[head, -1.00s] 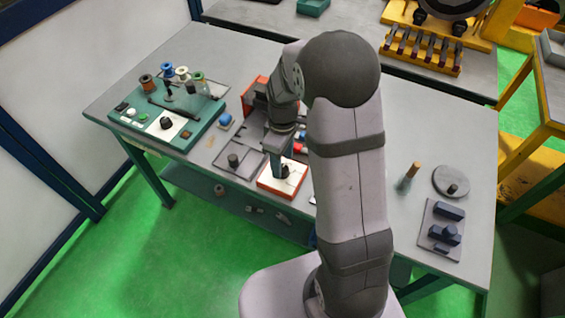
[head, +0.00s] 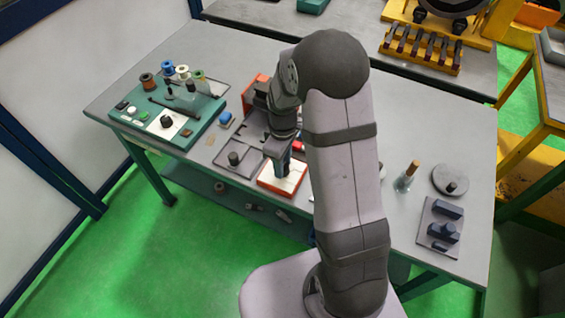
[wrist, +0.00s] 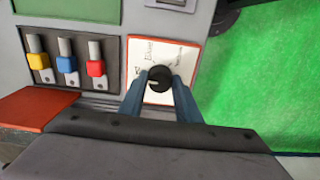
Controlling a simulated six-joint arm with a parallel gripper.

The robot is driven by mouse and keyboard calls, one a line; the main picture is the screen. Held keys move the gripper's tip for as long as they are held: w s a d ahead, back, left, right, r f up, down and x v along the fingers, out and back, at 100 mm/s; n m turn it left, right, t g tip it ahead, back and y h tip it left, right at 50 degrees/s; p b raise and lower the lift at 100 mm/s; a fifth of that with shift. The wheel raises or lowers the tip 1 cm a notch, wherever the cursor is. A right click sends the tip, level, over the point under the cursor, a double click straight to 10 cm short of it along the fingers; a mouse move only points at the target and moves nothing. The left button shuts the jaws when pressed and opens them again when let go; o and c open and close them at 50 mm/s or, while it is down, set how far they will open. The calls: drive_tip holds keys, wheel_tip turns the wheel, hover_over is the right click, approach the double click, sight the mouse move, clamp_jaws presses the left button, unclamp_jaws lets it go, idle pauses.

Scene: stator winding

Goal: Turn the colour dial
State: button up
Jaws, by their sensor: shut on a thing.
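The dial is a round black knob (wrist: 159,79) with a pale pointer mark, on a white, red-edged panel (wrist: 150,50) with handwriting. In the wrist view the two blue fingers of my gripper (wrist: 160,86) stand on either side of the knob and are shut on it. In the head view my gripper (head: 281,170) points down onto the same panel (head: 289,184) near the front edge of the table and hides the knob.
Yellow (wrist: 38,61), blue (wrist: 67,64) and red (wrist: 95,68) sliders stand left of the panel in the wrist view. A teal control box (head: 195,131) with spools stands at the left. A grey plate with dark blocks (head: 426,232) lies at the right.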

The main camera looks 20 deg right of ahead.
drive_tip(key=m, duration=1.1)
drive_tip(key=shift+w+m, duration=0.1)
drive_tip(key=shift+m, duration=0.3)
idle(0.3)
drive_tip(key=o, duration=1.1)
drive_tip(key=shift+c, duration=0.2)
drive_tip(key=shift+r+b, duration=0.8)
drive_tip(key=shift+r, duration=2.9)
